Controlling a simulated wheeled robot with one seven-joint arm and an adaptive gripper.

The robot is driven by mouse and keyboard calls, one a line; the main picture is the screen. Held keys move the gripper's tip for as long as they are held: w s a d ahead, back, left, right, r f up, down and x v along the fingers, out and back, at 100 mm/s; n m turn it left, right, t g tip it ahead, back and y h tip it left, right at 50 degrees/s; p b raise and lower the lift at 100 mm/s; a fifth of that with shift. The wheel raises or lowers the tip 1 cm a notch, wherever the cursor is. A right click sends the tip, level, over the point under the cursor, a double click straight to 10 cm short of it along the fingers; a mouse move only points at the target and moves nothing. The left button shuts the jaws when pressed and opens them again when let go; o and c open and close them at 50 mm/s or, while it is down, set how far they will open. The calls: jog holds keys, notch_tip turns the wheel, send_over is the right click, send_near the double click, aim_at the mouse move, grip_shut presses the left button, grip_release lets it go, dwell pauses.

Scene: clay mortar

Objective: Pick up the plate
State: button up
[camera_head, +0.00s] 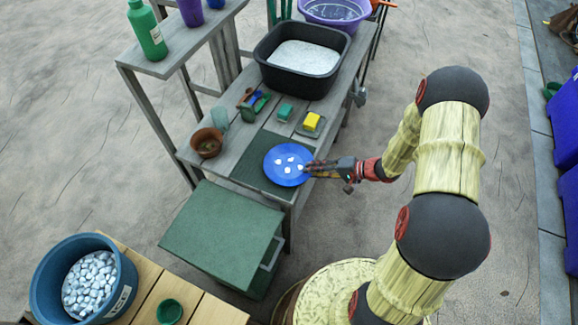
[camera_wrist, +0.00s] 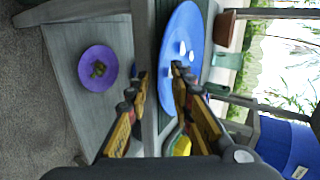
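The blue plate (camera_head: 289,180) lies on the dark green mat at the near end of the grey table, with several small white pieces on it. It also shows edge-tilted in the wrist view (camera_wrist: 184,25). My gripper (camera_head: 309,168) is at the plate's right rim. In the wrist view my gripper (camera_wrist: 159,74) has its fingers apart, with the plate's rim in the gap between them. The right finger overlaps the plate's top face and the left finger is outside the rim. Whether either finger touches the plate cannot be told.
A brown pot (camera_head: 207,144), a yellow sponge (camera_head: 312,121) and a black tub (camera_head: 275,76) stand on the table. A purple plate (camera_wrist: 84,68) with a small greenish lump lies on a lower shelf. A green-topped cabinet (camera_head: 215,230) stands in front. Open floor lies right of the table.

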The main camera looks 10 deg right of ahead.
jog(key=shift+c, duration=0.9)
jog(key=c, duration=0.4)
grip_shut()
